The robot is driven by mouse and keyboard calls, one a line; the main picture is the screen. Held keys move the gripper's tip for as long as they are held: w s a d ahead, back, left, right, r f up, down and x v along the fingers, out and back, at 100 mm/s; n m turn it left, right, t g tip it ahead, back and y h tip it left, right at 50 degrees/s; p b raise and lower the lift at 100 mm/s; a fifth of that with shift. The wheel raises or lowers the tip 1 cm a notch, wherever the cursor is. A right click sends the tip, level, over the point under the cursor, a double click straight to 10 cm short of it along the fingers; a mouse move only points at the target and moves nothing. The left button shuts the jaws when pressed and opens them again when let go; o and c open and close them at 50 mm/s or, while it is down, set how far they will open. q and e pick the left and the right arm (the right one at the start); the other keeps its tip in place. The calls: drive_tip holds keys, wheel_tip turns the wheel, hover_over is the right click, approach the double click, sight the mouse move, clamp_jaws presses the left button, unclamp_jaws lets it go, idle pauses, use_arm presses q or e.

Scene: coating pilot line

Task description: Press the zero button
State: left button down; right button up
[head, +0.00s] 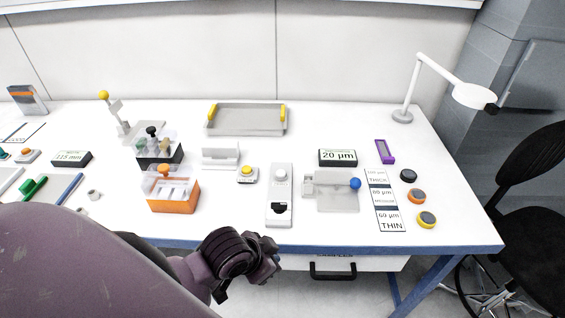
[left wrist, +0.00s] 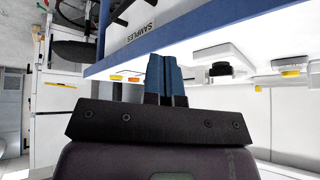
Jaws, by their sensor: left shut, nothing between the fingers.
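A small pale box with a yellow button (head: 247,170) stands mid-table; its label is too small to read. I cannot tell for sure which button is the zero button. My left gripper (head: 275,264) is in front of the table's front edge, below the white device in the picture, touching neither. In the left wrist view its blue fingers (left wrist: 165,72) are together and empty. My right gripper is not in view.
An orange rack (head: 173,196) stands left of the buttons, and a grey plate with a blue knob (head: 355,184) to the right. The blue table edge (head: 330,248) and the samples drawer (head: 375,263) are close to my left gripper. A grey tray (head: 245,123) is behind.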

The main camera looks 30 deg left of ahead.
use_arm(q)
drive_tip(key=w+m+h, duration=0.1)
drive_tip(key=w+m, duration=0.1)
drive_tip(key=w, duration=0.2)
drive_tip(key=w+m, duration=0.2)
drive_tip(key=w, duration=0.2)
drive_tip(key=w+m+h, duration=0.1)
drive_tip(key=w+m, duration=0.2)
drive_tip(key=w, duration=0.1)
drive_tip(key=shift+w+a+r+h+p, duration=0.1)
drive_tip(key=shift+w+r+h+p, duration=0.2)
drive_tip(key=shift+w+r, duration=0.1)
drive_tip(key=shift+m+t, duration=0.4)
drive_tip(key=shift+m, duration=0.3)
drive_tip(key=w+a+r, duration=0.1)
drive_tip(key=w+a, duration=0.1)
drive_tip(key=w+a+r, duration=0.1)
drive_tip(key=w+a, duration=0.2)
drive_tip(key=w+a+r, duration=0.1)
drive_tip(key=w+a, duration=0.1)
drive_tip(key=w, duration=0.1)
drive_tip(key=shift+w+a+r, duration=0.25)
drive_tip(key=shift+a+r, duration=0.05)
drive_tip(key=w+a+r+t, duration=0.1)
drive_tip(key=w+a+r, duration=0.4)
drive_tip(key=a, duration=0.2)
drive_tip(key=shift+w+y, duration=0.2)
drive_tip(key=shift+y, duration=0.2)
